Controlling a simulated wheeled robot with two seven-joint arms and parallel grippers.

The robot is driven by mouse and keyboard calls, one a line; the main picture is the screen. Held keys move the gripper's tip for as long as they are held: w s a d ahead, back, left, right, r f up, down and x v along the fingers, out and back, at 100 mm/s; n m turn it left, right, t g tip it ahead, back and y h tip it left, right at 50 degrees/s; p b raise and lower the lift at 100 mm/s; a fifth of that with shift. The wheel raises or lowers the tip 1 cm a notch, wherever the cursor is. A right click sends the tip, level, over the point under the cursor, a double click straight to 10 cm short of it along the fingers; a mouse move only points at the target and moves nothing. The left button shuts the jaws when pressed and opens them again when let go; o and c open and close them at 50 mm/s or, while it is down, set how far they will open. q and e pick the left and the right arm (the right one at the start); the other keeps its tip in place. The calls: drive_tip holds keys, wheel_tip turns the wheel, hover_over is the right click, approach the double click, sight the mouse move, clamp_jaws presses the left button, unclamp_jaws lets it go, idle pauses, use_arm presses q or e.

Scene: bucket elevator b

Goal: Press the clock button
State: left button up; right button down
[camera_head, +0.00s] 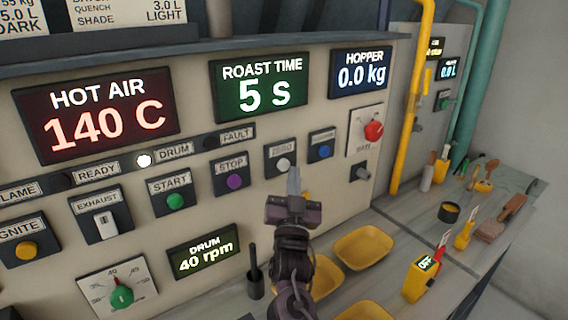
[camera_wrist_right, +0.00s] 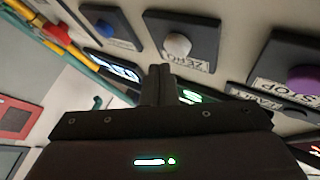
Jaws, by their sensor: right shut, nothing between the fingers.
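No button label that I can read says clock. A blue button (camera_head: 325,151) sits on a dark plate at the right end of the panel's button row, its label too small to read. It also shows in the right wrist view (camera_wrist_right: 103,32). A white button (camera_head: 283,164) labelled ZERO is just left of it, also in the wrist view (camera_wrist_right: 177,45). My right gripper (camera_head: 294,182) is shut and empty, in front of the panel just below the ZERO button. Contact cannot be told. My left gripper is out of view.
A purple STOP button (camera_head: 235,181) and green START button (camera_head: 175,201) are further left. A red knob (camera_head: 374,130) is to the right. Yellow trays (camera_head: 363,247) and a yellow OFF device (camera_head: 421,278) lie on the counter below. A yellow pipe (camera_head: 411,100) rises on the right.

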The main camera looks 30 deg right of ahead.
drive_tip(key=s, duration=0.6)
drive_tip(key=shift+d+p, duration=0.25)
drive_tip(key=shift+p, duration=0.2)
idle(0.8)
